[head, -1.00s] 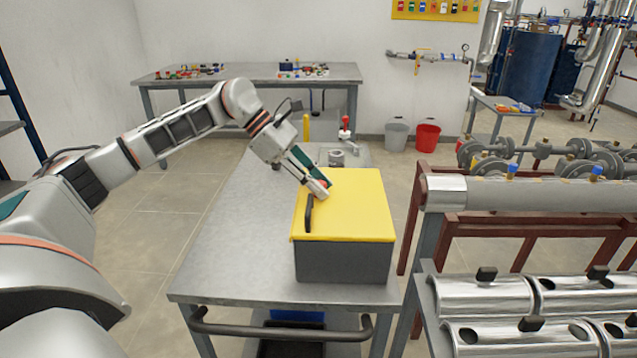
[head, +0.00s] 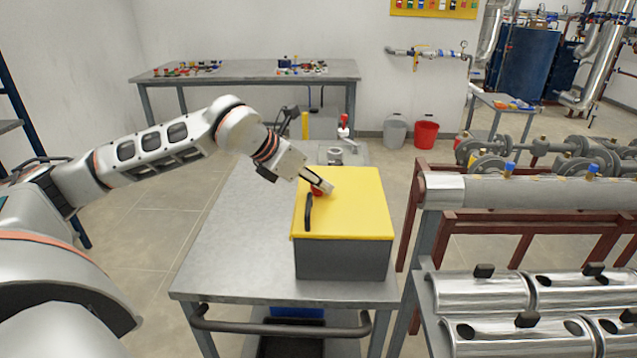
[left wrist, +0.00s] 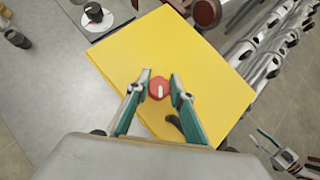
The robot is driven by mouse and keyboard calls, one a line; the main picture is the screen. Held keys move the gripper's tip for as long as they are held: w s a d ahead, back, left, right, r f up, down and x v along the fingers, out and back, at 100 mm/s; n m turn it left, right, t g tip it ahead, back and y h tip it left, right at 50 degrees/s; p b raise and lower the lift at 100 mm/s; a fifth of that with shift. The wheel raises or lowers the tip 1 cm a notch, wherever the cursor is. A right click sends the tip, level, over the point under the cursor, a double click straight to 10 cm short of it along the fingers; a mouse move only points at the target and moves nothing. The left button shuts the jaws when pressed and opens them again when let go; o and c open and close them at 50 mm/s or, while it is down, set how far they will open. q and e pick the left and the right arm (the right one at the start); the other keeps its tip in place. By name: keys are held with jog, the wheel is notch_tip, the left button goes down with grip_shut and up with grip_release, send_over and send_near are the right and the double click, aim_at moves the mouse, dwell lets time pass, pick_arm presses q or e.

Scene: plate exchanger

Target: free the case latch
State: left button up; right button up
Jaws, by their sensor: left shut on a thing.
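The yellow-lidded case (head: 355,210) with a grey body stands on the metal cart, its lid down. A round red latch knob (head: 317,191) sits on the lid near its far left part. In the left wrist view, the knob (left wrist: 159,90) shows a pale bar across its top. My left gripper (head: 328,186) points down onto the lid and is shut on the red knob, with one finger (left wrist: 160,82) on each side. A gripper with teal fingers, apparently my right one (left wrist: 272,144), shows small at the lower right of the wrist view; its jaw state is unclear.
The cart top (head: 235,230) is clear left of the case. Metal pipes (head: 520,190) lie to the right.

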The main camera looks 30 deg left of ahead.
pick_arm(q)
jog(key=n+y, duration=0.2)
jog(key=shift+d+f+n+b, duration=0.1)
jog(key=shift+n+b, duration=0.2)
jog(key=shift+b, duration=0.05)
jog(key=shift+n+y+b, duration=0.45)
jog(key=shift+n+y, duration=0.15)
jog(key=shift+n, duration=0.1)
jog(key=shift+f+n+y+b, duration=0.1)
jog(key=shift+n+y+b, duration=0.2)
jog(key=shift+n+b, duration=0.1)
jog(key=shift+f+n+y+b, duration=0.1)
jog(key=shift+n+y+b, duration=0.5)
jog(key=shift+b, duration=0.4)
jog(key=shift+n+y+b, duration=0.3)
jog(key=shift+n+b, duration=0.3)
jog(key=shift+b, duration=0.2)
pick_arm(e)
jog(key=f, duration=0.1)
jog(key=d+f, duration=0.1)
jog(key=f, duration=0.2)
jog(key=shift+w+d+f, duration=0.2)
jog(key=shift+d, duration=0.05)
pick_arm(q)
jog(key=shift+b, duration=0.3)
jog(key=shift+s+n, duration=0.1)
jog(key=shift+n, duration=0.2)
pick_arm(e)
jog(key=shift+w, duration=0.15)
